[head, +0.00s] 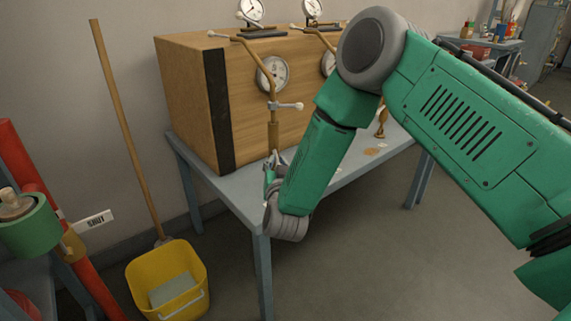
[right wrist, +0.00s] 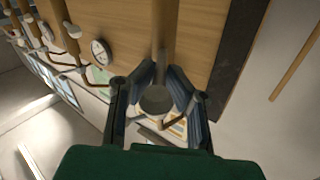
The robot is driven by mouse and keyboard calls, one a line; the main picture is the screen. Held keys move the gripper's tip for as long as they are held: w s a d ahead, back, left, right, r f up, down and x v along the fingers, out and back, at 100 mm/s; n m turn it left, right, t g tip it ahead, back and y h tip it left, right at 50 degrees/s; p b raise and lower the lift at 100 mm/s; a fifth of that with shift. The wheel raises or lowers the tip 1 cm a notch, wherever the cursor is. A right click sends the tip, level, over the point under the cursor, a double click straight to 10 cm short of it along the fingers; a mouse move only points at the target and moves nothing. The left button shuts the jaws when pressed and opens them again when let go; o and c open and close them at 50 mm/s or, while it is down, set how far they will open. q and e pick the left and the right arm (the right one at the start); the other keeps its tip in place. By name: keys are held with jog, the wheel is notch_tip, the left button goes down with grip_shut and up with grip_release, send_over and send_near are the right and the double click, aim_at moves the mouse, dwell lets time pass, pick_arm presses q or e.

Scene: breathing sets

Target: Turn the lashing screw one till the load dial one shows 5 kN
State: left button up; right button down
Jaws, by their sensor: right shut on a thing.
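The lashing screw (head: 273,136) nearest the table's left end is a brown upright body with a pale cross handle above it, hanging from a bent brown arm. My right gripper (head: 272,166) is at its lower end and shut on it. In the right wrist view, the screw's round grey end (right wrist: 157,99) sits between the two fingers of my right gripper (right wrist: 158,92). My left gripper is not in view.
The wooden box (head: 185,95) stands on a blue-grey table (head: 235,190), with two more dials on top. A yellow bucket (head: 140,275), a leaning pole and a "SHUT" tag (head: 94,222) are at left.

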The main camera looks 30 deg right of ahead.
jog(key=shift+d, duration=0.1)
jog(key=c, duration=1.6)
grip_release()
jog(key=shift+f, duration=0.1)
jog(key=shift+s+a, duration=0.2)
jog(key=shift+s, duration=0.05)
jog(key=v, duration=1.1)
jog(key=shift+s, duration=0.15)
jog(key=shift+f, duration=0.1)
